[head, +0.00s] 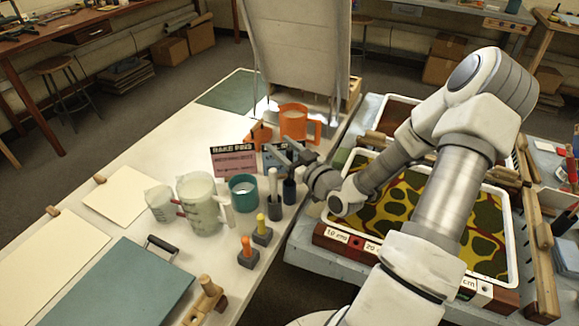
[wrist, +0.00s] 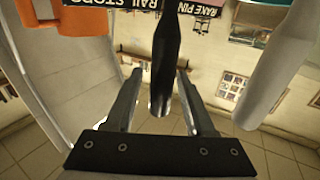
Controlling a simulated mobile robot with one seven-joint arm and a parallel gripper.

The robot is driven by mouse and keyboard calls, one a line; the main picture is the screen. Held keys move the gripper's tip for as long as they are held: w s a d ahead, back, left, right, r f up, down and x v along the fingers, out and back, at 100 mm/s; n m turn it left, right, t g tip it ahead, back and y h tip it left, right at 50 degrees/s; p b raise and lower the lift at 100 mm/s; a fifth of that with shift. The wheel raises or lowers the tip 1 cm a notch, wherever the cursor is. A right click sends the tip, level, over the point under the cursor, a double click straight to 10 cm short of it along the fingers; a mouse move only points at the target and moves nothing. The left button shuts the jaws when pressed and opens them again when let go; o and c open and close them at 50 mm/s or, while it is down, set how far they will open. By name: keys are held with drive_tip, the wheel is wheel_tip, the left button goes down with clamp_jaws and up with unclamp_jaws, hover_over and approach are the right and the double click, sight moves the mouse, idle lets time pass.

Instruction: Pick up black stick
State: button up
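The black stick (wrist: 167,55) shows large in the wrist view, its end lying between my two fingers. In the head view it stands upright in a small dark holder on the white table, and the stick (head: 289,173) is partly hidden by my gripper (head: 284,153). My gripper is open, with a finger on each side of the stick. In the wrist view a gap shows between the stick and each finger of my gripper (wrist: 161,78).
A grey-white stick (head: 273,183) stands close left of the black one; it also shows in the wrist view (wrist: 272,72).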

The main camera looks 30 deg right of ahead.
clamp_jaws()
drive_tip(key=shift+r, duration=0.15)
